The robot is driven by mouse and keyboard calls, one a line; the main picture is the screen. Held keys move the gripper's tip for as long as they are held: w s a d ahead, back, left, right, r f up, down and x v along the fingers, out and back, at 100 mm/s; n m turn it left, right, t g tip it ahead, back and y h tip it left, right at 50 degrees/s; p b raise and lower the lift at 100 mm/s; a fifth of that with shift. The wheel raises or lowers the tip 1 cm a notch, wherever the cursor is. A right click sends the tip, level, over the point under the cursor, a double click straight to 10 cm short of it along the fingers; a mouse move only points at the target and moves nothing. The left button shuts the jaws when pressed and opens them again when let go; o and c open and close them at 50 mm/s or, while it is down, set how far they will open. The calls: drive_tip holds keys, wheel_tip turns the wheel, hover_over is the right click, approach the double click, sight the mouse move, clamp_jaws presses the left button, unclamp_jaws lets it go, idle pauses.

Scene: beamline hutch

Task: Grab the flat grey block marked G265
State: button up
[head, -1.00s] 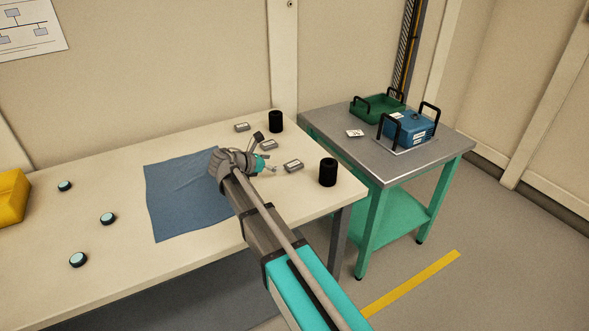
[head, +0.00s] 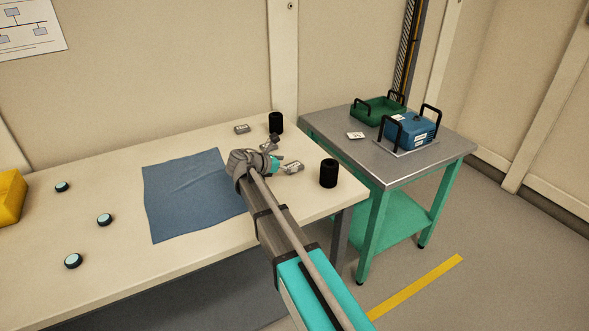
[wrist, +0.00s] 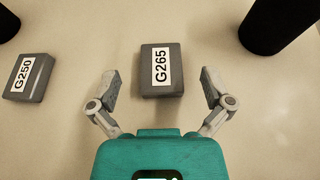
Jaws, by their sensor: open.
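The flat grey block marked G265 (wrist: 148,78) lies on the table in the middle of the wrist view, label up. My gripper (wrist: 160,75) is open, with one finger to the left and one to the right of the block's near part. I see gaps on both sides, so neither finger touches it. In the head view the G265 block (head: 294,167) lies just right of my gripper (head: 282,163), partly behind the fingers.
A similar block marked G250 (wrist: 28,78) lies to the left in the wrist view. Black cylinders stand near, one (head: 328,173) right of the G265 block and one (head: 276,122) farther back. Another grey block (head: 241,128) and a blue cloth (head: 185,195) lie on the table (head: 110,175).

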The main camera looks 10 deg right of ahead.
sight(296, 164)
drive_tip(key=shift+b+x, duration=0.65)
drive_tip(key=shift+x, duration=1.35)
drive_tip(key=c, duration=1.2)
drive_tip(key=shift+c, duration=0.2)
drive_tip(key=shift+r, duration=0.2)
drive_tip(key=shift+r+p, duration=0.75)
drive_tip(key=shift+p, duration=0.25)
drive_tip(key=s+a+r+p, duration=0.1)
drive_tip(key=s+r+p, duration=0.2)
drive_tip(key=s, duration=0.1)
drive_tip(key=s+a+r+p, duration=0.1)
drive_tip(key=s+r+p, duration=0.3)
drive_tip(key=s, duration=0.1)
drive_tip(key=s+a+r+p, duration=0.1)
drive_tip(key=s+r+p, duration=0.3)
drive_tip(key=shift+s, duration=0.4)
